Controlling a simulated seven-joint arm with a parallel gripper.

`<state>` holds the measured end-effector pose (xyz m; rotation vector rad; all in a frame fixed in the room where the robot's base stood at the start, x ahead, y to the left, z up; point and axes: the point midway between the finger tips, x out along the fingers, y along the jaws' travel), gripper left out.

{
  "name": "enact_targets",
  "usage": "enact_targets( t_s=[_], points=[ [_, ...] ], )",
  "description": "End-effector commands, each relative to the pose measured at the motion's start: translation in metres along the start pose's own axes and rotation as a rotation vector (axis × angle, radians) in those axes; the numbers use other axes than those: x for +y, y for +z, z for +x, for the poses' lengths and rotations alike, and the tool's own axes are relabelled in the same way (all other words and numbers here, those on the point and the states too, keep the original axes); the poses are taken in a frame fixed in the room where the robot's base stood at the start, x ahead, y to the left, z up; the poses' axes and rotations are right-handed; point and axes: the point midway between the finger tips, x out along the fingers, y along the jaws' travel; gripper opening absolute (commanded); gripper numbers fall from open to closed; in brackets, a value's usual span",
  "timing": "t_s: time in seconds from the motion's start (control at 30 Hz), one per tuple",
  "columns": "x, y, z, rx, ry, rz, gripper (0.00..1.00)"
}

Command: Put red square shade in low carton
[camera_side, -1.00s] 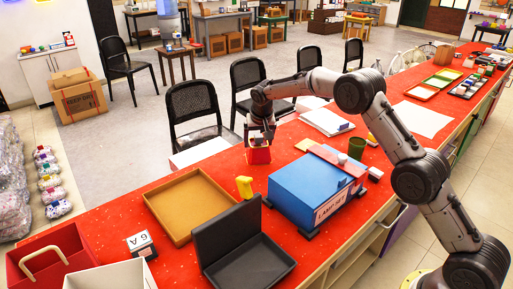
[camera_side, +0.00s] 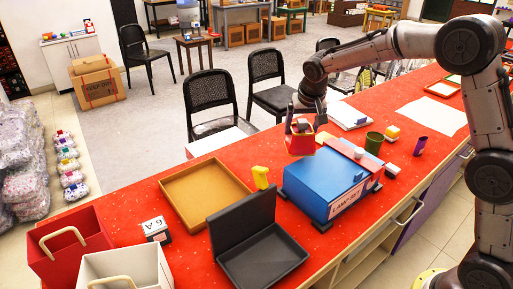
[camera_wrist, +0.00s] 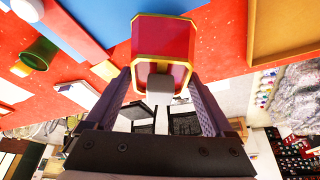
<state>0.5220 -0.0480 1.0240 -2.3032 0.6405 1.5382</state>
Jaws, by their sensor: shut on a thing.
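The red square shade (camera_side: 300,144), with yellow trim, is held in my gripper (camera_side: 304,122), just beyond the blue box in the side view. In the wrist view the shade (camera_wrist: 163,42) fills the space ahead of my gripper (camera_wrist: 162,82), whose fingers are shut on it. It appears raised above the red table. The low carton looks to be the shallow tan open tray (camera_side: 240,184), left of the shade and empty. Part of a tan tray edge (camera_wrist: 262,35) shows at the right of the wrist view.
The blue lamp-set box (camera_side: 318,181) stands close to the shade. A yellow piece (camera_side: 261,177) stands between it and the tan tray. An open black case (camera_side: 262,262), red bin (camera_side: 72,262) and white bin (camera_side: 125,272) are nearer. A green cup (camera_side: 374,143) is at right.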

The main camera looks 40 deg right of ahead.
Motion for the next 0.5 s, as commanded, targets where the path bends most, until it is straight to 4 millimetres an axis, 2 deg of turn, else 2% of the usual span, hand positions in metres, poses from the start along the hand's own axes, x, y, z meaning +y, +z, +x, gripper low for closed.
enact_targets(
  t_s=[0.17, 0.23, 0.37, 0.5],
  points=[
    [-0.003, -0.006, -0.006, 0.005, -0.004, -0.030, 0.27],
    [-0.012, -0.011, -0.008, 0.011, -0.015, -0.051, 0.27],
    [-0.054, -0.014, -0.010, 0.018, -0.051, -0.132, 0.27],
    [-0.112, -0.003, -0.012, 0.021, -0.098, -0.235, 0.27]
  ],
)
